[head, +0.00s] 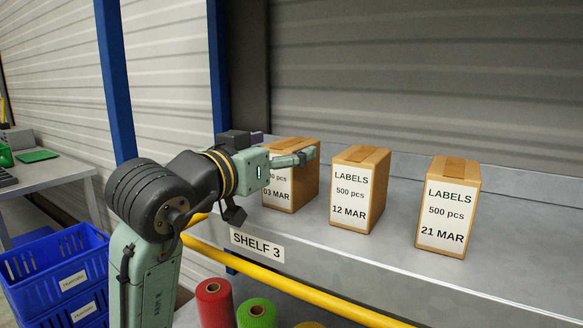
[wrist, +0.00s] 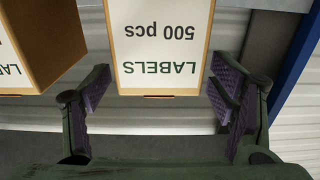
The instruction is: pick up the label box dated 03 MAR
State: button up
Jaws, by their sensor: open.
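The label box dated 03 MAR (head: 281,198) is a brown carton with a white label, upright on the grey shelf at the left of the row. My gripper (head: 292,159) is in front of its upper part and covers the top of its label. In the wrist view, which is upside down, the box (wrist: 161,50) shows "LABELS 500 pcs" between my two open fingers (wrist: 159,82). A gap shows on each side, and neither finger visibly touches it. Its date is outside that view.
The 12 MAR box (head: 353,202) stands close to the right, also at the wrist view's left edge (wrist: 40,45). The 21 MAR box (head: 446,215) is farther right. A blue post (head: 115,80) and yellow rail (head: 300,290) border the shelf.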

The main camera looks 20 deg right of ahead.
aim_at(306, 139)
jog(key=p+x, duration=0.1)
jog(key=x, duration=0.2)
jog(key=shift+w+d+r, duration=0.15)
jog(key=shift+w+d, duration=0.1)
jog(key=shift+d, duration=0.05)
jog(key=shift+c, duration=0.6)
grip_shut()
